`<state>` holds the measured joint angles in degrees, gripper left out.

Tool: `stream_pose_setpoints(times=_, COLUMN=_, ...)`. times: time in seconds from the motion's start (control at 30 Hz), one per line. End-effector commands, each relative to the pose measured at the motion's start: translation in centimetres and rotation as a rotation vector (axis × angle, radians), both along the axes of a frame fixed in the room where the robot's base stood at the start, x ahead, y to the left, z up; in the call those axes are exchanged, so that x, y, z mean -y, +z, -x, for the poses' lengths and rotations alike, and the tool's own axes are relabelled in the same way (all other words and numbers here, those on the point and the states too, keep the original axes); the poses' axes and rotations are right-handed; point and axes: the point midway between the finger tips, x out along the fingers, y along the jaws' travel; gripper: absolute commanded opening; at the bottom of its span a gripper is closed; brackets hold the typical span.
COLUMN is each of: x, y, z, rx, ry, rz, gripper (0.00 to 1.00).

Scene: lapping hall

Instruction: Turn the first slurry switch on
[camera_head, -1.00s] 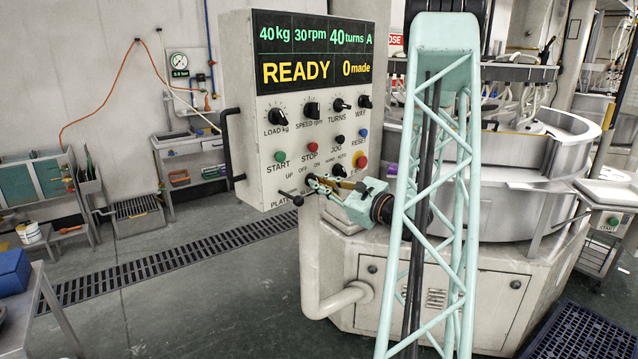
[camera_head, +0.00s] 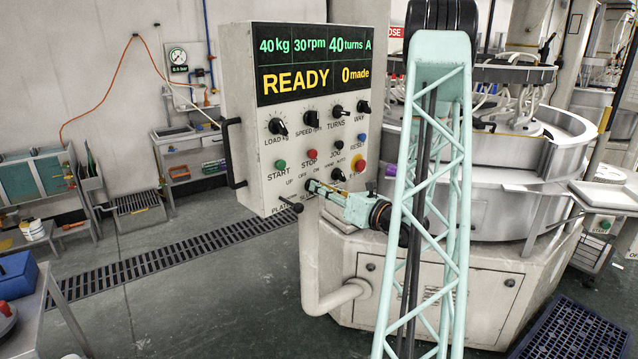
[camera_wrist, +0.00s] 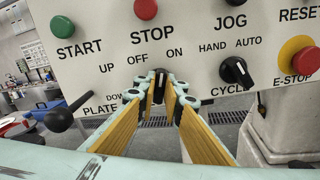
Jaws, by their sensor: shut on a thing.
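The control panel (camera_head: 300,130) reads READY and 0 made. The slurry switch is a black knob (camera_wrist: 159,84) below the OFF and ON labels in the wrist view; its white mark points roughly up. My gripper (camera_head: 308,186) is at the panel's lower edge, with its fingertips (camera_wrist: 159,95) on either side of the knob, shut on it. In the head view my gripper hides the knob and most of the slurry label. The lower part of the knob is hidden between the fingers.
The platen lever (camera_wrist: 66,113) sticks out left of my gripper. The cycle knob (camera_wrist: 236,71) and red E-stop (camera_wrist: 299,60) are close on the right. A pipe (camera_head: 312,255) runs down below the panel.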

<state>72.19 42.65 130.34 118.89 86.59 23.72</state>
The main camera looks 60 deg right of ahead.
Motion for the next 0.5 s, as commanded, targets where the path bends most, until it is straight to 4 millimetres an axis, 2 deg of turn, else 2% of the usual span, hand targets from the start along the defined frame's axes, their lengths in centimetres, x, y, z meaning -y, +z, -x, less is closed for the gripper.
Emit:
stream_pose_setpoints(times=0.23, x=0.07, y=0.15, z=0.01, rx=0.030, ry=0.000, rz=-0.149, gripper=0.00)
stream_pose_setpoints(times=0.5, x=0.10, y=-0.05, z=0.02, rx=0.044, ry=0.000, rz=-0.221, gripper=0.00)
